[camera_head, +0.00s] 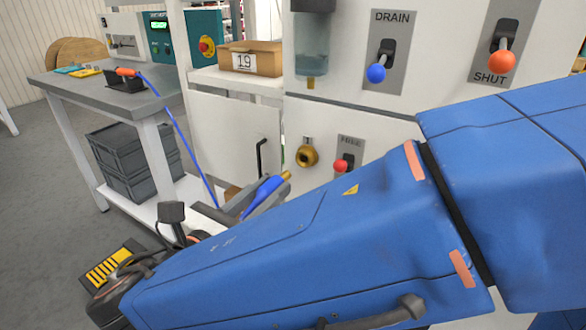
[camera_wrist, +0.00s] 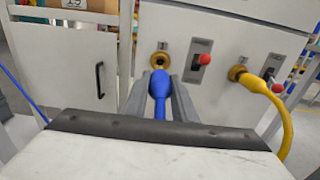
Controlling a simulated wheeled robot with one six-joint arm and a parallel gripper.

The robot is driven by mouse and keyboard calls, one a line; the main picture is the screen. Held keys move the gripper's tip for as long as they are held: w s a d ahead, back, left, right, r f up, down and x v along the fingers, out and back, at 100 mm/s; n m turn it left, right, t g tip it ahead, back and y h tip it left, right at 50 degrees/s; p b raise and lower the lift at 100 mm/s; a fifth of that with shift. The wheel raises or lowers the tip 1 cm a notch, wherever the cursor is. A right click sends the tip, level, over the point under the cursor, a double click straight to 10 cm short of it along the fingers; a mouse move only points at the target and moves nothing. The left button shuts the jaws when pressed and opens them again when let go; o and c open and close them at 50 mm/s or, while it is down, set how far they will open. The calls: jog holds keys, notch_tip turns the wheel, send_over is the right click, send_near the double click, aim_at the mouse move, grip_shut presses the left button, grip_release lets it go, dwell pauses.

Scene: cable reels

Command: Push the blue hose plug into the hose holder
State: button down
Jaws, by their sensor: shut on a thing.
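The blue hose plug (camera_wrist: 161,90), with a brass tip, is between the fingers of my gripper (camera_wrist: 161,98) in the wrist view. It points towards the panel. In the head view the plug (camera_head: 263,193) shows beyond my forearm, with my gripper (camera_head: 255,200) shut on it. The brass hose holder (camera_wrist: 160,59) is on the white panel straight ahead of the plug; it also shows in the head view (camera_head: 307,156). In the head view the tip is below and left of the holder, with a small gap. The wrist view overlaps them, so contact cannot be told there.
A red-knobbed lever (camera_wrist: 204,60) is right of the holder. Further right, a yellow hose (camera_wrist: 279,110) sits in a second brass fitting (camera_wrist: 237,73). A black door handle (camera_wrist: 99,80) is left. A grey table (camera_head: 110,92) and a blue hose (camera_head: 178,125) are at left.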

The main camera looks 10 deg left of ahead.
aim_at(254, 204)
jog(key=shift+v, duration=1.55)
